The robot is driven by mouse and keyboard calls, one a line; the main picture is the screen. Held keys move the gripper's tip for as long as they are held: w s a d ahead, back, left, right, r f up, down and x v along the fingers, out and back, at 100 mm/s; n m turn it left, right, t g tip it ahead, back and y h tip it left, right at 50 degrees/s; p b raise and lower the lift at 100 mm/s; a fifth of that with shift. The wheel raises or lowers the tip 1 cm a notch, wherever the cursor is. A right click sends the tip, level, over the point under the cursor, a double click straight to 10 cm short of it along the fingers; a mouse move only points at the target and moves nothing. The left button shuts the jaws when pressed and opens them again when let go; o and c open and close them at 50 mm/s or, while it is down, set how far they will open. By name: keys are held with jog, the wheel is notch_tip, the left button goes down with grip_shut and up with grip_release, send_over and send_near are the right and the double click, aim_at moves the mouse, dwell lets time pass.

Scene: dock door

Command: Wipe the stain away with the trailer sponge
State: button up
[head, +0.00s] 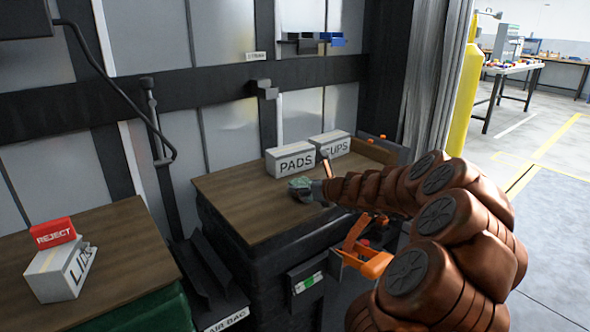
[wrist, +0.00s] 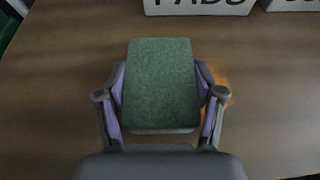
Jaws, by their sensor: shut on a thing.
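The sponge is a green block (wrist: 160,82), held between the two fingers of my gripper (wrist: 160,100) in the wrist view. My gripper is shut on it, with a finger along each side. In the head view the sponge (head: 299,184) is at the end of my arm, low over the brown wooden top. I cannot tell whether it touches the wood. An orange-brown stain (wrist: 214,80) shows on the wood just right of the sponge, partly hidden by the right finger and perhaps by the sponge.
A PADS box (head: 291,158) and a CUPS box (head: 331,145) stand behind the sponge on the wooden top (head: 225,190). At left, a LIDS box (head: 58,274) with a red REJECT block (head: 54,233) sits on another top. The wood left of the sponge is clear.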

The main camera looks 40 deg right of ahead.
aim_at(297, 198)
jog(key=a+b, duration=0.1)
jog(key=a, duration=0.2)
jog(key=shift+a+f, duration=0.1)
jog(key=shift+a, duration=0.05)
jog(key=r, duration=0.1)
jog(key=r+p, duration=0.2)
jog(key=shift+a, duration=0.25)
notch_tip(297, 198, up, 5)
jog(key=p, duration=0.6)
jog(key=shift+d+r, duration=0.1)
jog(key=shift+r+p, duration=0.1)
jog(key=shift+p, duration=1.1)
